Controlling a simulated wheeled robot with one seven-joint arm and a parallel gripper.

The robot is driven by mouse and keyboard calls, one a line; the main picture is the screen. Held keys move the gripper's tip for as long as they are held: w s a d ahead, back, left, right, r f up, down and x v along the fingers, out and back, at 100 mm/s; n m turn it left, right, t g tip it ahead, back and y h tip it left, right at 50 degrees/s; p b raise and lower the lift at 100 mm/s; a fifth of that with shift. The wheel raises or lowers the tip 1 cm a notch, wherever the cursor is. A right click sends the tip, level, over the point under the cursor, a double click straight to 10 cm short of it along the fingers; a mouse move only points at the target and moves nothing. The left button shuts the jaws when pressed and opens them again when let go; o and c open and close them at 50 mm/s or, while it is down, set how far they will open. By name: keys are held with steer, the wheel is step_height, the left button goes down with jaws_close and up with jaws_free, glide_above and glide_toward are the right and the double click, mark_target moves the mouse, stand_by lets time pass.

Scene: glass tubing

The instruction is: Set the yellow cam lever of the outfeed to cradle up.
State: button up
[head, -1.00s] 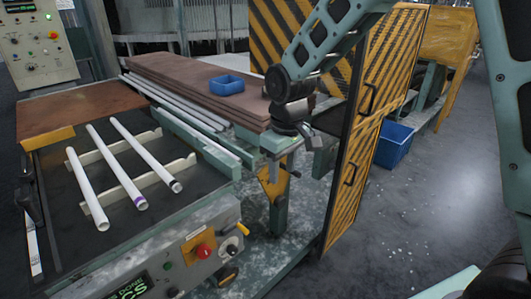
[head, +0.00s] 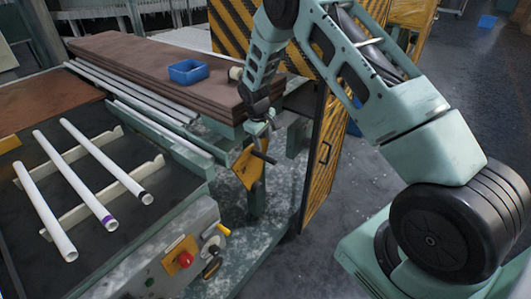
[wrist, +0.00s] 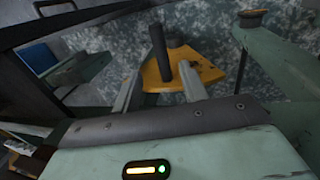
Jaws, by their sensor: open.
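The yellow cam lever (head: 247,168) is a yellow plate with a dark rod handle, on the green frame below the end of the outfeed. In the wrist view its yellow plate (wrist: 205,68) lies ahead, and its black handle (wrist: 158,48) stands up between my fingers. My gripper (head: 268,124) is just above the lever in the head view. In the wrist view my gripper (wrist: 160,82) is open, with one finger on each side of the handle. I cannot tell whether a finger touches it. The lever's pivot is hard to make out.
Brown stacked boards (head: 150,68) with a blue bin (head: 188,72) lie behind. White tubes (head: 88,160) rest on rails at left. A control box (head: 175,260) with a red knob stands in front. The striped yellow guard door (head: 325,165) is close right of the lever.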

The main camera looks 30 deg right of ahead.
mark_target(267, 156)
steer(key=f, duration=0.3)
steer(key=d+f+p, duration=0.1)
steer(key=f, duration=0.4)
steer(key=shift+w+d+f+p, duration=0.25)
steer(key=shift+d+f+p, duration=0.05)
steer(key=shift+p, duration=0.05)
